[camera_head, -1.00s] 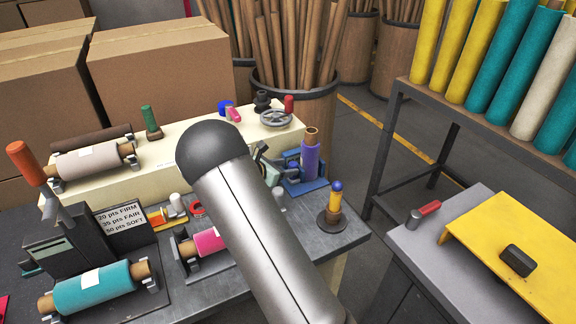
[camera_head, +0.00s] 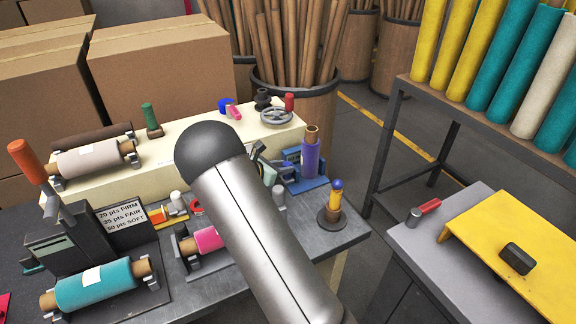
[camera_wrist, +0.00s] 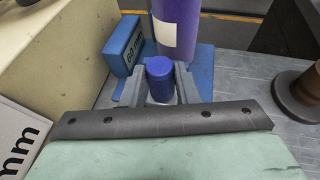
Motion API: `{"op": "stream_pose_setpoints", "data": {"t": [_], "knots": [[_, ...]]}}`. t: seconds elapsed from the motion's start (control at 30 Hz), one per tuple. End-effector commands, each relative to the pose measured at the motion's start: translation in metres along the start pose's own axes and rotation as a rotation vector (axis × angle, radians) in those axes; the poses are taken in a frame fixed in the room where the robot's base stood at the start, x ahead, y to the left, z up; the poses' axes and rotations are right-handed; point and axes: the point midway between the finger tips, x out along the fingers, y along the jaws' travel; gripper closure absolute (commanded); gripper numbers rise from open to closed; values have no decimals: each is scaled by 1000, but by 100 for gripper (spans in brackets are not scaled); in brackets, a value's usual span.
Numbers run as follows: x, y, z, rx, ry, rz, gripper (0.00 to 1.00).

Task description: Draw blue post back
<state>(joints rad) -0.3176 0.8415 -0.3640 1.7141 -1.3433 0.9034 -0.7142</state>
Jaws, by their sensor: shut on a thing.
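The blue post (camera_wrist: 159,70) is a short upright cylinder in the middle of the wrist view. My gripper (camera_wrist: 157,88) has its grey fingers on either side of it and is shut on it. The post stands just in front of a purple roll (camera_wrist: 179,28) with a white label, close to the blue base (camera_wrist: 205,68). In the head view the purple roll (camera_head: 310,158) stands upright on the blue base (camera_head: 303,184), with my gripper (camera_head: 268,165) at its left, partly behind my arm. The post cannot be made out there.
A blue block marked 60 mm (camera_wrist: 124,45) stands left of the post. A cream ledge (camera_wrist: 50,50) rises at the left. A spool-like stand (camera_wrist: 297,95) is at the right; the grey bench between is clear. A pink roll (camera_head: 208,240) lies beside my arm.

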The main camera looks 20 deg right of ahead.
Motion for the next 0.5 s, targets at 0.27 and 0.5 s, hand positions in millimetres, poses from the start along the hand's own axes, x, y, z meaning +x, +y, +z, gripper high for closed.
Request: {"op": "stream_pose_setpoints", "data": {"t": [0.27, 0.5], "knots": [[-24, 7, -10, 0, 2, 3, 100], [-25, 8, -11, -1, 3, 4, 50]]}}
